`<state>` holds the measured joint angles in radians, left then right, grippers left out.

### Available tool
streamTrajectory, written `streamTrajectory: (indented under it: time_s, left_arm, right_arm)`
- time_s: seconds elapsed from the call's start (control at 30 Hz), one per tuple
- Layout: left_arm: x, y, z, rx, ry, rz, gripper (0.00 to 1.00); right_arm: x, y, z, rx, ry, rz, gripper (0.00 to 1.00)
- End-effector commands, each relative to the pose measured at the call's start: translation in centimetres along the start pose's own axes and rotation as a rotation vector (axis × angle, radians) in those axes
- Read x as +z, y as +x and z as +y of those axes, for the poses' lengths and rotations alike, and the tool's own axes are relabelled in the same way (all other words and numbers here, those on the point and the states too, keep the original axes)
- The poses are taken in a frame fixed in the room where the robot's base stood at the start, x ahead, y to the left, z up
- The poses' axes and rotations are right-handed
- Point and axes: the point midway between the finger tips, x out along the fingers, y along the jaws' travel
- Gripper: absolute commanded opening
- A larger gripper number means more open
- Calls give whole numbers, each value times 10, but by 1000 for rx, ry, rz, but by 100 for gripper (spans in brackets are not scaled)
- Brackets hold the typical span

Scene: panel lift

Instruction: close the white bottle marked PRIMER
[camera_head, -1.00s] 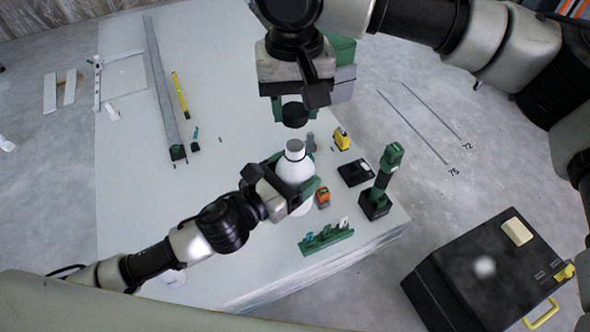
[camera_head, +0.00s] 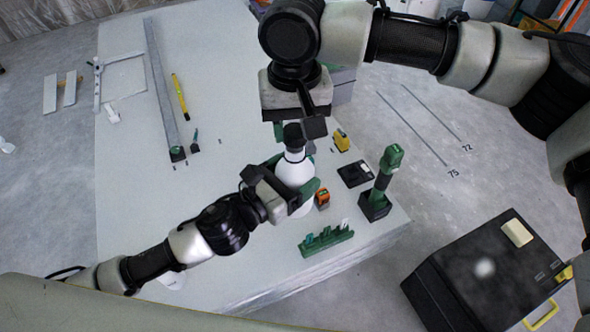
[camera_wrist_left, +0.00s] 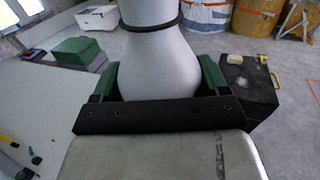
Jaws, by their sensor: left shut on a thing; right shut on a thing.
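The white bottle (camera_head: 293,174) stands upright on the table, and its body also fills the middle of the left wrist view (camera_wrist_left: 158,65). My left gripper (camera_head: 297,190) is shut on the bottle's body, with a green finger on each side. My right gripper (camera_head: 295,125) is above the bottle and shut on a black cap (camera_head: 293,136). The cap is at the top of the bottle's neck in the head view; I cannot tell whether it is seated. The PRIMER marking is not readable.
An orange-and-black item (camera_head: 322,197), a black tray (camera_head: 355,173), a yellow item (camera_head: 341,140), a green-handled tool in its stand (camera_head: 376,207) and a green rack (camera_head: 326,241) are close on the right.

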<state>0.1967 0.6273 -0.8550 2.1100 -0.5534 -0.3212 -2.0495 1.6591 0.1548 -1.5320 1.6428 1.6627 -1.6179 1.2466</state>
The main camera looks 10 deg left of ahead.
Motion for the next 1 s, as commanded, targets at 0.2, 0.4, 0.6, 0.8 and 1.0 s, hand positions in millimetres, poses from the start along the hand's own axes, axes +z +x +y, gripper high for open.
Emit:
streamTrajectory:
  time_s: [0.2,0.4,0.6,0.8,1.0]
  left_arm:
    - [1,0,0,-1,1,-3,26]
    - [1,0,0,-1,1,-3,26]
    - [1,0,0,-1,1,-3,26]
    - [1,0,0,-1,1,-3,26]
    - [1,0,0,-1,1,-3,26]
  right_arm:
    - [1,-1,0,0,0,-1,19]
    - [1,-1,0,0,0,0,19]
    - [1,2,0,0,-1,-1,19]
    - [1,14,0,0,-1,-2,19]
    - [1,17,0,0,0,1,19]
